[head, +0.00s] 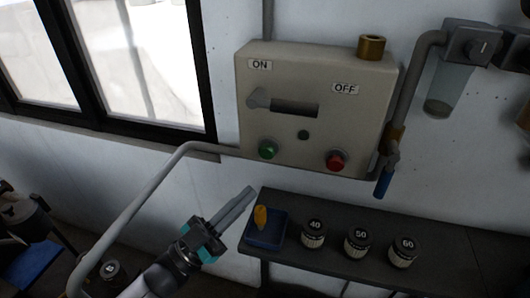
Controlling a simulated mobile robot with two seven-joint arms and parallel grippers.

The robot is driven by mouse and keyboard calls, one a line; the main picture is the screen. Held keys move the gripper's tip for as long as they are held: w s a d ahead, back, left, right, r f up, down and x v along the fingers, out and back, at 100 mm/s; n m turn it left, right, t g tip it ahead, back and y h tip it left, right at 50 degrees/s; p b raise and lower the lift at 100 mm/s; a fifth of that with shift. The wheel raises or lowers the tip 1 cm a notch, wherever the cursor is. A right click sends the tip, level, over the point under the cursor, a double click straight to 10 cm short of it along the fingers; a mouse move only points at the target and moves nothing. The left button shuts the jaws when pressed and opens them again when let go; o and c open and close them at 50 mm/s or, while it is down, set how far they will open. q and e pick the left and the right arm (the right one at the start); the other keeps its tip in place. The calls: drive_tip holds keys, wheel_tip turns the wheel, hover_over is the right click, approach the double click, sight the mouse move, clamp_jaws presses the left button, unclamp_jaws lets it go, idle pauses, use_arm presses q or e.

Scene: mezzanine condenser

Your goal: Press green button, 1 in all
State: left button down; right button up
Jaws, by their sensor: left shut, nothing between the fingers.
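The green button (267,149) sits at the lower left of a beige control box (345,130) on the wall. A red button (336,161) is at the lower right of the same box. My left gripper (249,191) is shut and empty, with its fingers pointing up and to the right. In the picture its tips are below and a little left of the green button, with a visible gap between them. My right gripper is not in view.
A grey pipe (137,203) bends past the box's lower left. A dark shelf (440,240) below holds a blue tray (264,239) with a yellow item and jars marked 40 (314,234), 50 (357,243) and 60 (403,252). A blue-handled valve (383,183) hangs right.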

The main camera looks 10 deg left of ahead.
use_arm(q)
drive_tip(key=b, duration=0.4)
approach(271, 152)
drive_tip(key=w+d+r, duration=0.1)
drive_tip(key=d+r, duration=0.2)
drive_tip(key=d, duration=0.1)
drive_tip(key=shift+w+a+f, duration=0.1)
drive_tip(key=shift+w+a, duration=0.1)
drive_tip(key=shift+w, duration=0.65)
drive_tip(key=shift+w, duration=0.1)
idle(0.9)
drive_tip(key=shift+w+b, duration=0.3)
drive_tip(key=shift+w+b, duration=0.3)
drive_tip(key=shift+w, duration=0.25)
idle(0.6)
drive_tip(key=shift+s, duration=0.15)
idle(0.3)
drive_tip(key=shift+s+p, duration=0.65)
drive_tip(key=shift+s, duration=0.15)
drive_tip(key=shift+s, duration=0.1)
